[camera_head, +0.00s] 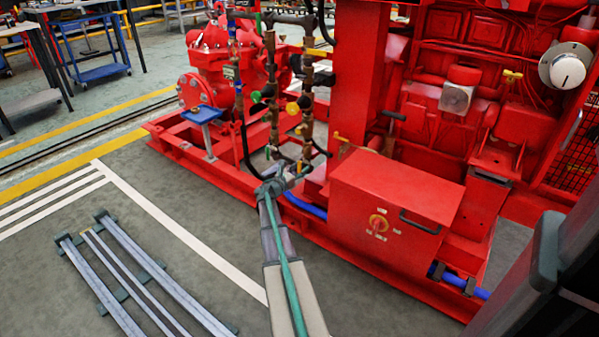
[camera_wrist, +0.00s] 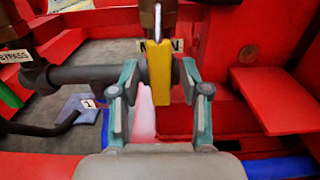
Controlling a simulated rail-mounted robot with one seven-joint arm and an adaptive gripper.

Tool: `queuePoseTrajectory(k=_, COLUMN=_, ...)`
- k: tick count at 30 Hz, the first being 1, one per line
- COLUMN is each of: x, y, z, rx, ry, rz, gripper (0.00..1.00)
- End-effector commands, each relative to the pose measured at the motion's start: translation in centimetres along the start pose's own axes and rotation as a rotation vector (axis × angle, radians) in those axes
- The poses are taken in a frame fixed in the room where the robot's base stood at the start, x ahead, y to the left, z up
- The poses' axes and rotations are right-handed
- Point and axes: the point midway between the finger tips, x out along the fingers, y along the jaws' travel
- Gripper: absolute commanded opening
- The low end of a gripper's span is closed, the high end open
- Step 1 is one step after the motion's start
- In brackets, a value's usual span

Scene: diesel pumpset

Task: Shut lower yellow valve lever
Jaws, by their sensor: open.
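The yellow valve lever (camera_wrist: 159,72) hangs straight down from a brass valve body at the top centre of the wrist view. My gripper (camera_wrist: 160,108) is open. Its two green-grey fingers stand left and right of the lever's lower part, with visible gaps on both sides. In the head view, my gripper (camera_head: 276,184) is at the foot of the brass valve piping (camera_head: 306,115). The lower lever is too small there to make out clearly.
A dark horizontal pipe (camera_wrist: 85,75) runs left of the lever, close to the left finger. A red ledge (camera_wrist: 275,98) is on the right. A red box (camera_head: 385,205) stands right of my arm. Grey floor at front left holds metal rails (camera_head: 140,275).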

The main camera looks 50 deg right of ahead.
Motion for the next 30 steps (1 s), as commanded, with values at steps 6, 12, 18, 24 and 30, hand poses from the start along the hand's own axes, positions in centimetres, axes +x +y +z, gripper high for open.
queuePoseTrajectory(k=6, x=0.18, y=-0.02, z=0.05, rx=0.000, ry=0.000, rz=0.000, gripper=0.46)
queuePoseTrajectory(k=12, x=0.16, y=-0.03, z=0.05, rx=0.000, ry=0.000, rz=0.000, gripper=0.26)
queuePoseTrajectory(k=18, x=0.16, y=-0.03, z=0.04, rx=0.000, ry=0.000, rz=0.000, gripper=0.00)
queuePoseTrajectory(k=24, x=0.15, y=-0.03, z=0.03, rx=0.000, ry=0.000, rz=0.000, gripper=0.00)
queuePoseTrajectory(k=30, x=-0.15, y=0.24, z=0.13, rx=-0.008, ry=0.000, rz=0.005, gripper=0.00)
